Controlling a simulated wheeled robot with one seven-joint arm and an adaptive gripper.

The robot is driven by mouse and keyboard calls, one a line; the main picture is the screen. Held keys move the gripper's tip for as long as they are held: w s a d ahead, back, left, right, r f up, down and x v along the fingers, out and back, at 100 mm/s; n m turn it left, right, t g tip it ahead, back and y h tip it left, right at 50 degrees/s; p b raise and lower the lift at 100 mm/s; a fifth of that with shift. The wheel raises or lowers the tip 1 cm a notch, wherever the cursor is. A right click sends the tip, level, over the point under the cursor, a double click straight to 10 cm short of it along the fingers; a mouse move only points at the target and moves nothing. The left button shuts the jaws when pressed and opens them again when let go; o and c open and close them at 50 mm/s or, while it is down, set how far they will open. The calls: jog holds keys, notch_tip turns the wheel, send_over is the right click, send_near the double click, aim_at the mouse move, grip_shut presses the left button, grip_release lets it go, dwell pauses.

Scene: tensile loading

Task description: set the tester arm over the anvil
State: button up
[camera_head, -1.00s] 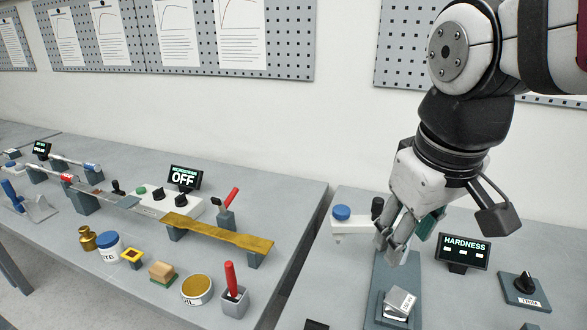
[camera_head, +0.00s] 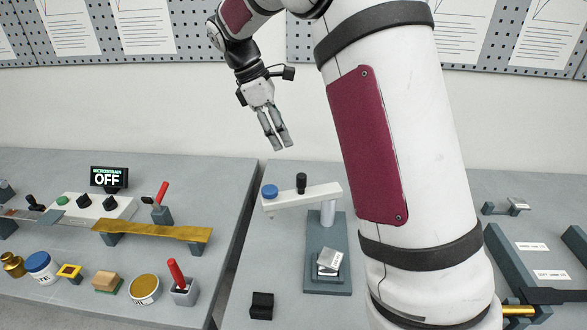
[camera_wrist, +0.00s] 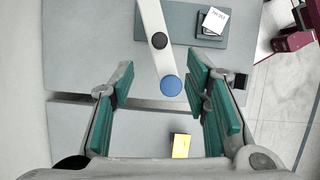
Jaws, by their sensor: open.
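The tester arm (camera_head: 303,197) is a white bar on a pale post above a blue-grey base (camera_head: 325,285). It carries a black knob (camera_head: 301,183) and, at its free end, a blue cap (camera_head: 269,191). The arm points left, away from the silver block (camera_head: 329,261) stacked on the base in front of the post. The anvil itself cannot be told apart from this stack. My gripper (camera_head: 279,146) is open and empty, raised above the tester arm. In the wrist view the blue cap (camera_wrist: 171,86) shows between the spread fingers, below them and untouched.
My arm link covers the bench right of the tester. A small black block (camera_head: 261,305) lies left of the base. A gap separates the benches.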

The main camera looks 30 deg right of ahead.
aim_at(302, 175)
jog(key=p+x, duration=0.3)
jog(key=x, duration=1)
jog(key=shift+d+f, duration=0.2)
jog(key=shift+f, duration=0.15)
grip_shut()
